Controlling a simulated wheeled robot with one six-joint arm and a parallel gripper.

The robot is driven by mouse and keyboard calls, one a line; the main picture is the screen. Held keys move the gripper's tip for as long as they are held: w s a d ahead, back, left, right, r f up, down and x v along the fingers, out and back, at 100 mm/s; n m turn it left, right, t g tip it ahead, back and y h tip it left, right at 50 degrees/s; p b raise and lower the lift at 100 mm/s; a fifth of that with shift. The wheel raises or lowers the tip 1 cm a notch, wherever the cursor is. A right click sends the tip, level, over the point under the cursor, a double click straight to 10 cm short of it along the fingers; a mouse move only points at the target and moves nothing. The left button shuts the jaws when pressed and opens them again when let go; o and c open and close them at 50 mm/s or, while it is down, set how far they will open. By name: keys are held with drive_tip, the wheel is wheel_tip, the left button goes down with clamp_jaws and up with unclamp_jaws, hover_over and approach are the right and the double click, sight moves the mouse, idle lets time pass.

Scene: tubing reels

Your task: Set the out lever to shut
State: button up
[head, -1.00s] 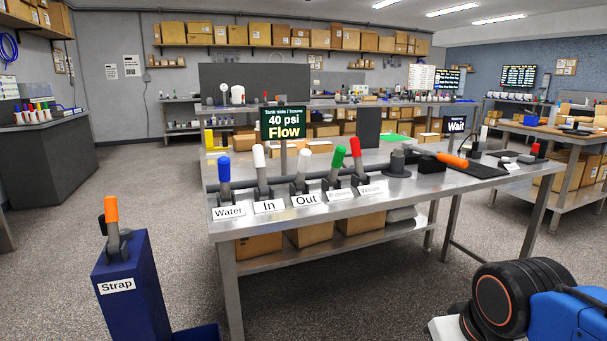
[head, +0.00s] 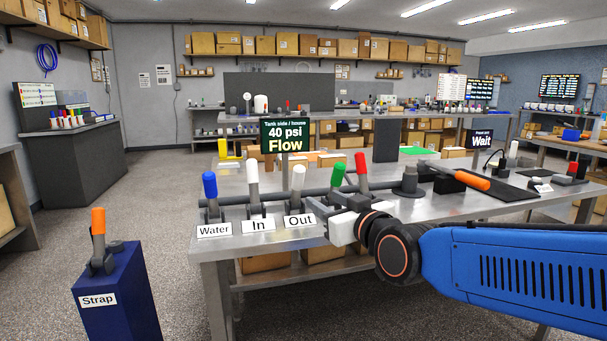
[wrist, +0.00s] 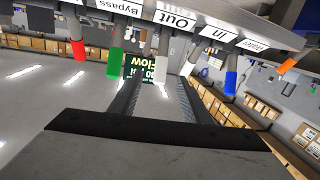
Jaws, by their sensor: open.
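The out lever (head: 298,178) has a white handle and stands roughly upright behind its "Out" label (head: 300,220) at the bench's front edge. The similar white in lever (head: 252,178) is just left of it. In the wrist view, which is upside down, my gripper (wrist: 160,85) is open, with its two dark fingers apart. The white tip of the out lever (wrist: 160,70) shows in the gap between the fingers; I cannot tell how far off it is. In the head view my fingers are not clear beside my arm's white link.
A blue-handled water lever (head: 210,186) stands left; green (head: 338,176) and red (head: 362,170) levers stand right, close by. A sign (head: 285,136) reads "40 psi Flow"; another (head: 480,139) reads "Wait". The blue strap stand (head: 115,305) is front left. Open floor lies left of the bench.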

sight(297, 189)
drive_tip(key=shift+t, duration=0.3)
drive_tip(key=x, duration=0.6)
drive_tip(key=r+x, duration=0.1)
drive_tip(key=x, duration=1.1)
drive_tip(key=shift+a+r, duration=0.3)
drive_tip(key=shift+a, duration=0.2)
clamp_jaws()
